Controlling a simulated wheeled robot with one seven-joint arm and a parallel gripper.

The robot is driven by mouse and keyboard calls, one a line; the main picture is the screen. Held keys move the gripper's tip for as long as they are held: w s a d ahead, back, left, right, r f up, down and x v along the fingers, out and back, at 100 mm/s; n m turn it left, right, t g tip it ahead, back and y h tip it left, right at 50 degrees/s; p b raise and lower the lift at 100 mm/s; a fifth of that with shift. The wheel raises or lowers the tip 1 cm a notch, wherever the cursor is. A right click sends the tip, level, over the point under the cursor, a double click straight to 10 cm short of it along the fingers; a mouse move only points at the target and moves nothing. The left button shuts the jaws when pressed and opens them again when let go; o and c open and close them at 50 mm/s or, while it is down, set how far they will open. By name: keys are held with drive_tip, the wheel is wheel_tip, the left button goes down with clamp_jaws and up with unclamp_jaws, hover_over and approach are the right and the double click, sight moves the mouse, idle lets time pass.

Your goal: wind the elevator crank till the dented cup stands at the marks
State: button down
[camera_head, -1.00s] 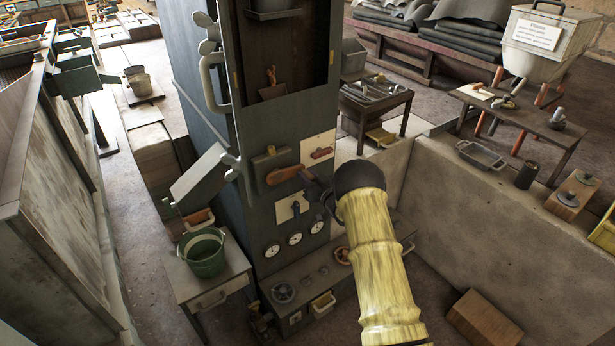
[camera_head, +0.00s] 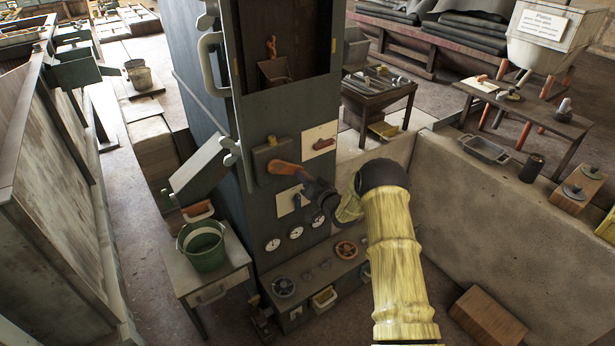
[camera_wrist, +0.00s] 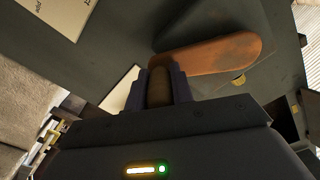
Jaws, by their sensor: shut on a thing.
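The rusty orange crank arm (camera_head: 285,168) is on the front of the dark elevator casing (camera_head: 262,205) and points right, tilted slightly down. My gripper (camera_head: 308,180) is at its outer end. In the wrist view, my gripper's fingers (camera_wrist: 160,88) are shut around the brown crank handle (camera_wrist: 159,92), beside the crank arm (camera_wrist: 210,55). An elevator cup (camera_head: 274,72) with a reddish-brown thing above it shows low in the casing's opening. I cannot tell whether it is dented. A small yellow mark (camera_head: 333,46) is on the opening's right edge, above this cup's level.
A green bucket (camera_head: 202,246) stands on a small table at left. A concrete wall (camera_head: 480,210) bounds the right side.

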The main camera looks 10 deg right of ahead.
drive_tip(key=s+a+f+m+b, duration=0.3)
drive_tip(key=a+m, duration=0.3)
drive_tip(key=m, duration=0.5)
drive_tip(key=shift+s+a+f+m+b, duration=0.2)
drive_tip(key=shift+a+f+m+b, duration=0.1)
drive_tip(key=shift+f+m+b, duration=0.15)
drive_tip(key=c, duration=1.2)
unclamp_jaws()
drive_tip(key=v, duration=1.7)
drive_tip(key=shift+s, duration=0.2)
